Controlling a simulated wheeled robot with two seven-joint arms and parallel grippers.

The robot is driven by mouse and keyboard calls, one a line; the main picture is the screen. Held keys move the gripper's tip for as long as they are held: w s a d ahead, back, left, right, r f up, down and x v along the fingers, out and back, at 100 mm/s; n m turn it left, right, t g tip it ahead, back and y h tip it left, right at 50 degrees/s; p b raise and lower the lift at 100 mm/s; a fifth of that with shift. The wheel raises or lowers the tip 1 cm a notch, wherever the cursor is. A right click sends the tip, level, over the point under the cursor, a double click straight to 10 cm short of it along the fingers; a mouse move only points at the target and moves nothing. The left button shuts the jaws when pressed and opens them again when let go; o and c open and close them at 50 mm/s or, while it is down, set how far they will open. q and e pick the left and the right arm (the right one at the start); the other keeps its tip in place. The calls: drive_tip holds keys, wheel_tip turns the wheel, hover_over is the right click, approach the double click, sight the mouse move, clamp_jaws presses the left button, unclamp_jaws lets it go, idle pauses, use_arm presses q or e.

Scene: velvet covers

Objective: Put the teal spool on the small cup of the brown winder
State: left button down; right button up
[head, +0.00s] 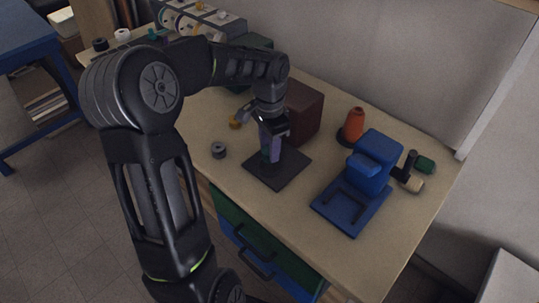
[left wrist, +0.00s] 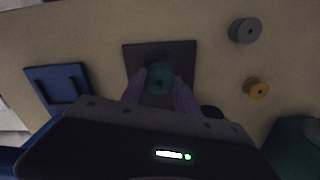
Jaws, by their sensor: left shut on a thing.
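My left gripper (head: 268,156) points down over the dark base plate of the brown winder (head: 304,108). It is shut on the teal spool (left wrist: 160,77), which shows between the two purplish fingers in the left wrist view. The dark base plate (head: 284,177) also shows there (left wrist: 186,48). A dark round shape (left wrist: 150,56), seemingly the cup, lies on the plate around and behind the spool, mostly hidden by it. I cannot tell whether the spool touches the cup. My right gripper is not in view.
A grey spool (head: 218,150) and a yellow spool (head: 235,122) stand left of the plate. The blue winder (head: 370,165) stands to the right, with an orange cone (head: 354,124) behind it. A green spool (head: 425,164) lies at the right. The table's front edge is close to the plate.

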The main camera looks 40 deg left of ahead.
use_arm(q)
drive_tip(key=shift+f, duration=1.75)
drive_tip(key=shift+f, duration=0.15)
drive_tip(key=c, duration=0.9)
unclamp_jaws()
wheel_tip(320, 180, up, 12)
drive_tip(key=shift+r, duration=0.15)
